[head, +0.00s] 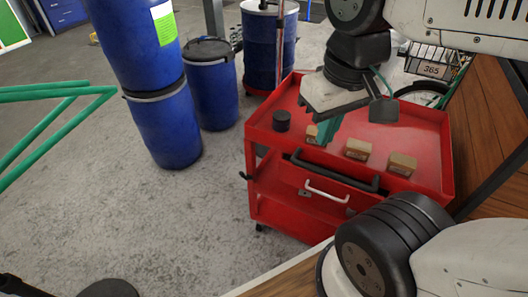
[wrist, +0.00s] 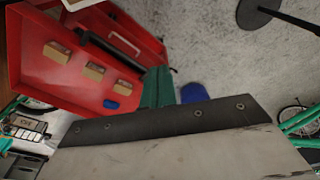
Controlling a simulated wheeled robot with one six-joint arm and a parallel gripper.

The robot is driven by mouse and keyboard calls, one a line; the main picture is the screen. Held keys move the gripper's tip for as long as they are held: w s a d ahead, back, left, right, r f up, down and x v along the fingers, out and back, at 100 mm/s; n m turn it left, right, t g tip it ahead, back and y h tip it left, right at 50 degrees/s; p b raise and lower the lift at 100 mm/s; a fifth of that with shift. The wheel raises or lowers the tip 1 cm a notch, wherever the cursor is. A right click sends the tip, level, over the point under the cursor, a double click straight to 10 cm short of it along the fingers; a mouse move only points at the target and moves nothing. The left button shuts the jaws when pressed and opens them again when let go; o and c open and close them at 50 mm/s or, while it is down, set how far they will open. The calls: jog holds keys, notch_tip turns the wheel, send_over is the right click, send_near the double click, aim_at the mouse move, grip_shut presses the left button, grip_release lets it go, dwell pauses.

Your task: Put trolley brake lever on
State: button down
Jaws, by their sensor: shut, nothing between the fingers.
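The red trolley (head: 400,128) stands at the centre right, and it also shows in the wrist view (wrist: 40,72). A small black lever-like part (head: 245,176) sticks out at its left side; I cannot tell for sure that it is the brake lever or which way it is set. My gripper (head: 326,136) has green fingers that are shut and empty. It hangs over the trolley's top tray, near its front edge, apart from the lever-like part. The green fingers also show in the wrist view (wrist: 158,88).
Small cardboard boxes (head: 357,150) and a dark round can (head: 282,120) stand on the tray. A black bar handle (head: 335,172) and a white handle (head: 326,190) are at the front. Blue barrels (head: 165,130) stand left. A wooden panel (head: 490,130) stands right.

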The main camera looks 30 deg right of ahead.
jog(key=shift+w+d, duration=0.3)
jog(key=shift+d, duration=0.05)
jog(key=w+f+m+h, duration=0.1)
jog(key=w+f+m, duration=0.35)
jog(key=w, duration=0.75)
jog(key=w+f+m, duration=0.2)
jog(key=w+f, duration=0.5)
jog(key=w, duration=0.6)
jog(key=w+a+f+m, duration=0.1)
jog(key=w+f, duration=0.2)
jog(key=f, duration=0.5)
jog(key=w+f+m, duration=0.2)
jog(key=w+f, duration=0.2)
jog(key=f, duration=0.5)
jog(key=w+a+f+m, duration=0.1)
jog(key=w+f, duration=0.3)
jog(key=f, duration=0.4)
jog(key=shift+w+a+f, duration=0.2)
jog(key=shift+a+f, duration=0.05)
jog(key=shift+a, duration=0.1)
